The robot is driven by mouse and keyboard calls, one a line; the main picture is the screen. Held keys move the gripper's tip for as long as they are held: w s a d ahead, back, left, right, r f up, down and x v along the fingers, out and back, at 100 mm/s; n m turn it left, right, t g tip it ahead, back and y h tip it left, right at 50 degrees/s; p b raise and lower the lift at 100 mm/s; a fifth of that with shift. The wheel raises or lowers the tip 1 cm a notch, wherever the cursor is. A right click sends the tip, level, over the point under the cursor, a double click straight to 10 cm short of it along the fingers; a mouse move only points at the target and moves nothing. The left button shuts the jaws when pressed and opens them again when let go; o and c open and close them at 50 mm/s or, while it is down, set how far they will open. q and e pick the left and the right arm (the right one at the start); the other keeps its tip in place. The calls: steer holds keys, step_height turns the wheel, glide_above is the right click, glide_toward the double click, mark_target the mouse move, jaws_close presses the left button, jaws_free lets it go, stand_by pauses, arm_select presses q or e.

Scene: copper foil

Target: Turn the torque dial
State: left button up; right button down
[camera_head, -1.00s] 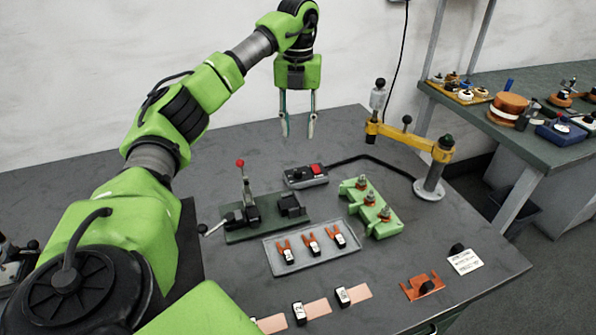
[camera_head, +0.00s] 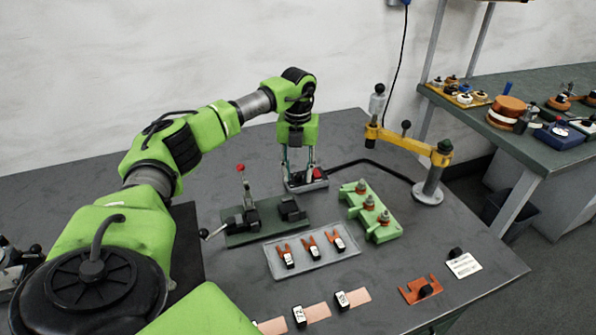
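A small grey control box (camera_head: 318,184) with a red button (camera_head: 317,173) sits on the table behind the green fixture. My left gripper (camera_head: 299,175) points straight down over this box, its two fingers apart, so it is open. The fingers hide the left part of the box's top, where a torque dial may be; no dial shows clearly. Whether the fingertips touch the box or stand around a knob cannot be told. My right gripper is not in view.
A dark green toggle-clamp fixture (camera_head: 265,232) with a red-tipped lever stands in front of the box. A light green block (camera_head: 384,231) with copper pieces, a grey tray (camera_head: 283,269) and a yellow-armed post (camera_head: 430,187) are nearby. A black cable runs right from the box.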

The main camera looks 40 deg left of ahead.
arm_select(q)
jaws_close()
